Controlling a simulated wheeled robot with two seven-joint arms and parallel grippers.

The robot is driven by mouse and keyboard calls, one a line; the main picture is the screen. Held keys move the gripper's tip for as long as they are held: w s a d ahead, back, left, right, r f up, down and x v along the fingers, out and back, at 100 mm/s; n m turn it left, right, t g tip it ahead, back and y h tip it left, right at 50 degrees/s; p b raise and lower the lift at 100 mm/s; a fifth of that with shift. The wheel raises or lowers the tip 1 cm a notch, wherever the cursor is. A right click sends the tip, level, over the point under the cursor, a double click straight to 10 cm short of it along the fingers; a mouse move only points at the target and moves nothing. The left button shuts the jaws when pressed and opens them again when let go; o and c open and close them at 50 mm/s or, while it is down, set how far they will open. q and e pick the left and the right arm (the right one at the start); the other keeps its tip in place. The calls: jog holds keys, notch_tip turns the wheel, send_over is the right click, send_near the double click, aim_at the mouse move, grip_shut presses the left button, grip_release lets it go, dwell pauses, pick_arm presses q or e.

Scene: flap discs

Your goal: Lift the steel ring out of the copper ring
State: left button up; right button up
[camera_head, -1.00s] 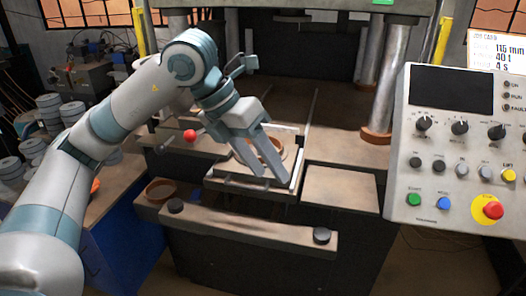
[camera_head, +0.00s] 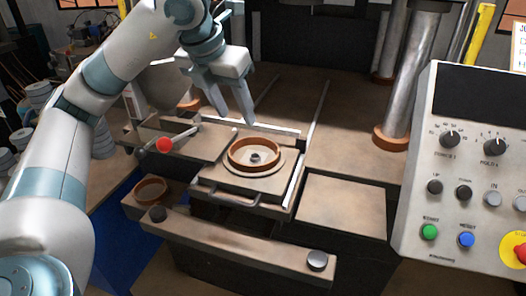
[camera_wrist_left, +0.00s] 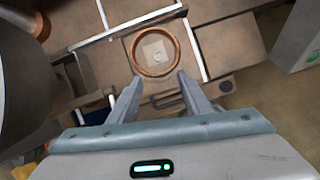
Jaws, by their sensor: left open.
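A copper-brown ring (camera_head: 235,160) lies on a pale round plate (camera_head: 277,168) on the press slide. A small grey hub (camera_head: 256,157) shows at its middle. I cannot make out a separate steel ring inside it. The left wrist view shows the copper ring (camera_wrist_left: 136,58) around a pale square patch (camera_wrist_left: 154,50) with a small round centre. My left gripper (camera_head: 237,118) is open and empty, above and just behind the ring in the head view. Its fingertips (camera_wrist_left: 159,78) appear near the ring's lower rim in the wrist view. My right gripper is not in view.
A second copper-brown ring (camera_head: 151,189) lies in a tray at the left. A red ball knob (camera_head: 164,145) on a lever stands left of the slide. A control panel (camera_head: 470,165) is at the right. A bare plate (camera_head: 343,205) lies right of the slide.

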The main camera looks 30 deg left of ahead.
pick_arm(q)
jog(key=p, duration=0.3)
send_near(255, 158)
jog(key=shift+x, duration=0.8)
jog(key=shift+w+a+f, duration=0.15)
jog(key=shift+w+f, duration=0.15)
jog(key=shift+f, duration=0.25)
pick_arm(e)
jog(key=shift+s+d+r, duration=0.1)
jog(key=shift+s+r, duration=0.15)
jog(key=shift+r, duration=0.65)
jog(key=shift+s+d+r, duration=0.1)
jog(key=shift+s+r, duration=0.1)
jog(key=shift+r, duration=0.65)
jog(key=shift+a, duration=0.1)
